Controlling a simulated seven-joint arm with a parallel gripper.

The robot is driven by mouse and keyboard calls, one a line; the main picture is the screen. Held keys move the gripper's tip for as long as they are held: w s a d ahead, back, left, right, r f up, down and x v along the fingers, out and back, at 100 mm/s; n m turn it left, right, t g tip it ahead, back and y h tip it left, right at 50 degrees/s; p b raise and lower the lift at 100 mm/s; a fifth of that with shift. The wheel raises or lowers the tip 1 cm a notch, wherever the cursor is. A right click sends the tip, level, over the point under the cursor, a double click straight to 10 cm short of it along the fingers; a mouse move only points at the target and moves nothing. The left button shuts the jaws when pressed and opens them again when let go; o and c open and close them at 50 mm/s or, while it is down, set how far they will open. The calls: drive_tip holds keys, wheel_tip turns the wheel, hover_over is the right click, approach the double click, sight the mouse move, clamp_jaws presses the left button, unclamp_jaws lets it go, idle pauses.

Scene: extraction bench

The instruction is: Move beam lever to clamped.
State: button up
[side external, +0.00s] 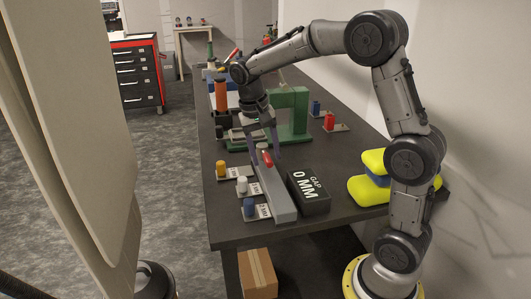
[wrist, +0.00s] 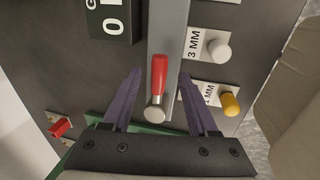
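The beam lever has a red handle (wrist: 158,78) with a round silver end (wrist: 154,113). It lies on top of a long grey beam (side external: 277,196), roughly along the beam's length. Its red part (side external: 267,158) also shows in the side external view, near the beam's far end. My gripper (wrist: 160,73) is open, with its purple fingers on either side of the lever in the wrist view. In the side external view my gripper (side external: 264,138) is just above and behind the lever. I cannot tell whether the fingers touch it.
A black block (side external: 309,192) reading "GAP 0 MM" stands right of the beam. A green frame (side external: 300,116) stands behind. Yellow-and-blue pads (side external: 370,189) lie at right.

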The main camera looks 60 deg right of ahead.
wheel_tip(320, 180, up, 14)
drive_tip(key=w+a, duration=0.1)
drive_tip(key=a, duration=0.1)
drive_tip(key=shift+w+f, duration=0.2)
drive_tip(key=shift+w, duration=0.2)
